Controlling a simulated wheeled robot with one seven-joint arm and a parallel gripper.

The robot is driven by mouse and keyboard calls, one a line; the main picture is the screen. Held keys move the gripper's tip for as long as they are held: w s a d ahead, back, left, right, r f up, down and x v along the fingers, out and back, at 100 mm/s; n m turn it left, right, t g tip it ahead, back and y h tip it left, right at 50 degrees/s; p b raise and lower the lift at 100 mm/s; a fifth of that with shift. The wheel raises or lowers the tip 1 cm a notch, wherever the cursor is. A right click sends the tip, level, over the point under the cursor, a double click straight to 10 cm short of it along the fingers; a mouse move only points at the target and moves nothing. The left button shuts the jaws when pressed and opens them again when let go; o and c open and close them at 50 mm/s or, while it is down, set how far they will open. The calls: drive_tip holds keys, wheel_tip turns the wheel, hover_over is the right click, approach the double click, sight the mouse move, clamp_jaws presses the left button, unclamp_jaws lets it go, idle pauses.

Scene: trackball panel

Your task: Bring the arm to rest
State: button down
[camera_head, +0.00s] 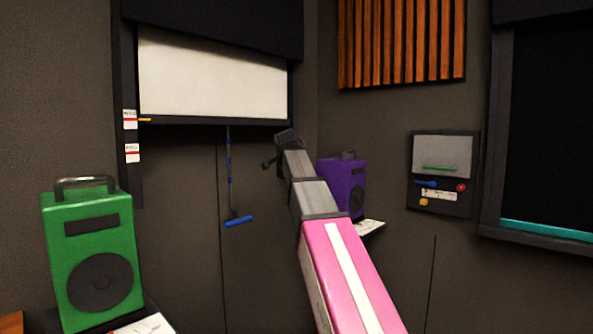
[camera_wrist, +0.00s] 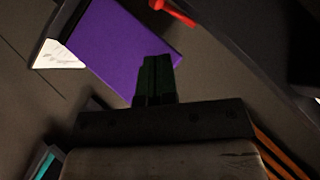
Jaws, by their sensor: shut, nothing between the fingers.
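My arm reaches up and forward from the lower right in the head view, with a pink link and grey links. My gripper (camera_head: 270,162) is at its far end, in front of the dark wall and left of the purple speaker (camera_head: 356,180). In the wrist view my gripper (camera_wrist: 157,62) shows its two dark fingers together, with nothing between them. The purple speaker (camera_wrist: 112,40) shows there beyond the fingertips, to the upper left. A trackball cannot be made out in either view.
A wall panel (camera_head: 421,198) with a blue handle and a red knob is at the right. A green speaker (camera_head: 118,222) stands at the lower left. A blue pull bar (camera_head: 239,222) hangs under the white screen (camera_head: 205,78). A dark framed window (camera_head: 550,130) is at the far right.

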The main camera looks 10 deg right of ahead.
drive_tip(key=s+f+n+g+y, duration=0.1)
drive_tip(key=s+f+n+g, duration=0.25)
drive_tip(key=f, duration=1.35)
drive_tip(key=s+f+n+g+y, duration=0.15)
drive_tip(key=s+f+n, duration=0.3)
drive_tip(key=f, duration=1.25)
drive_tip(key=s+f+n+g, duration=0.3)
drive_tip(key=s+f, duration=0.7)
drive_tip(key=f, duration=0.3)
drive_tip(key=s+f+n+g+y, duration=0.1)
drive_tip(key=s+f+n+g, duration=0.2)
drive_tip(key=s+f, duration=0.8)
wheel_tip(320, 180, down, 4)
drive_tip(key=shift+a+r, duration=0.2)
drive_tip(key=shift+a, duration=0.25)
